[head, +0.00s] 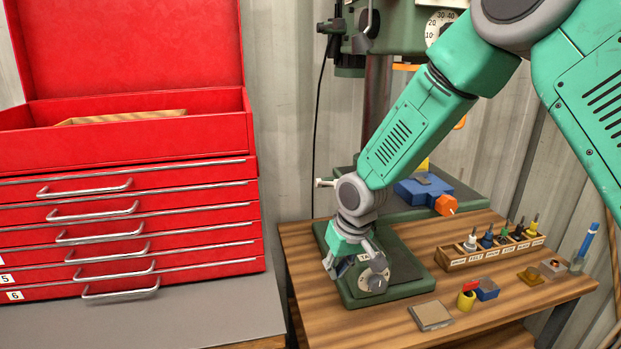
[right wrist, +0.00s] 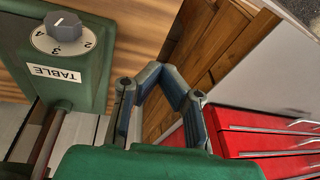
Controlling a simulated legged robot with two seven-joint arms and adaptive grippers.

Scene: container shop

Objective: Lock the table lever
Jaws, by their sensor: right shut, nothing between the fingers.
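The green drill press base (head: 410,285) stands on the wooden bench, and my arm covers part of the press. A round grey dial (head: 373,282) labelled TABLE is on it; in the right wrist view the dial (right wrist: 62,32) shows numbers and a dark knob. A short pale-ended lever (head: 325,182) sticks out left beside my arm. A thin dark rod (right wrist: 50,140) runs below the dial in the right wrist view. Which part is the table lever I cannot tell for certain. My right gripper (head: 345,266) is shut and empty, close left of the dial; its fingers (right wrist: 164,78) hold nothing.
A red tool chest (head: 130,190) with an open lid stands at the left on a grey top. A blue vise (head: 425,190) sits on the press table. A wooden rack (head: 490,250) of several small bottles and loose blocks occupy the bench's right. The bench's front middle has bare wood.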

